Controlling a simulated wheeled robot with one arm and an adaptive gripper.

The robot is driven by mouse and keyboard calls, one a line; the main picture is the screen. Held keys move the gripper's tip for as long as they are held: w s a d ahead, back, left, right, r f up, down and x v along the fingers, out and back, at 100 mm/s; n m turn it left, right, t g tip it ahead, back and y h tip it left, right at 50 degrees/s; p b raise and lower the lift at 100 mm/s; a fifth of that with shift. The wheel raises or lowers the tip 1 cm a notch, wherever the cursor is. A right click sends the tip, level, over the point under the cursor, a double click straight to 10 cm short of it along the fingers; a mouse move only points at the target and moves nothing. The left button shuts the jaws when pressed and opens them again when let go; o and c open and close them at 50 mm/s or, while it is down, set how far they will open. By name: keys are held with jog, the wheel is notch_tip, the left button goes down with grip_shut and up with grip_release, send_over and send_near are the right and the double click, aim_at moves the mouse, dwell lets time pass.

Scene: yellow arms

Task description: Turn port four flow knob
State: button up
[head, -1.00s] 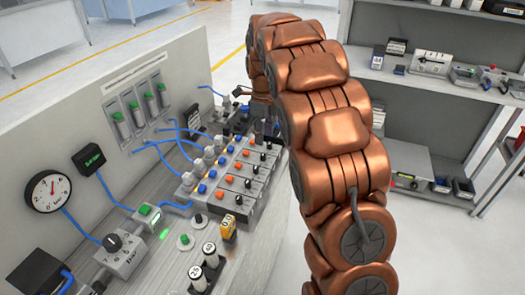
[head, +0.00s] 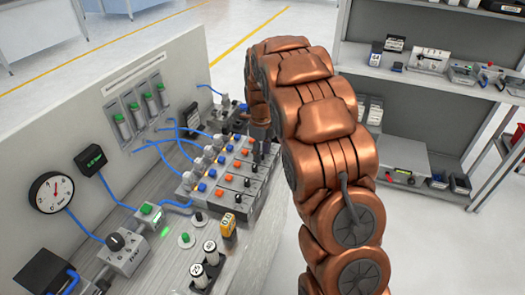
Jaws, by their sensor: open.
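A grey valve manifold (head: 212,193) sits on the bench, with rows of blue buttons, orange buttons and black knobs (head: 248,182). Silver fittings (head: 197,165) with blue tubes line its left side. I cannot tell which of these small parts is the port four flow knob. My gripper (head: 259,148) points down at the far right end of the manifold, close above or beside its last blocks. It is open, small and dark, and partly hidden by my copper wrist. I cannot tell whether it touches a knob.
A round pressure gauge (head: 51,192), a black display (head: 90,159) and green-topped flow tubes (head: 148,103) are on the upright panel. A grey regulator block (head: 123,249) and a yellow device (head: 228,226) stand nearer. Shelves (head: 430,95) with instruments stand at right. Floor right of the bench is clear.

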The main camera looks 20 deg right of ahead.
grip_shut()
jog(key=shift+d, duration=0.1)
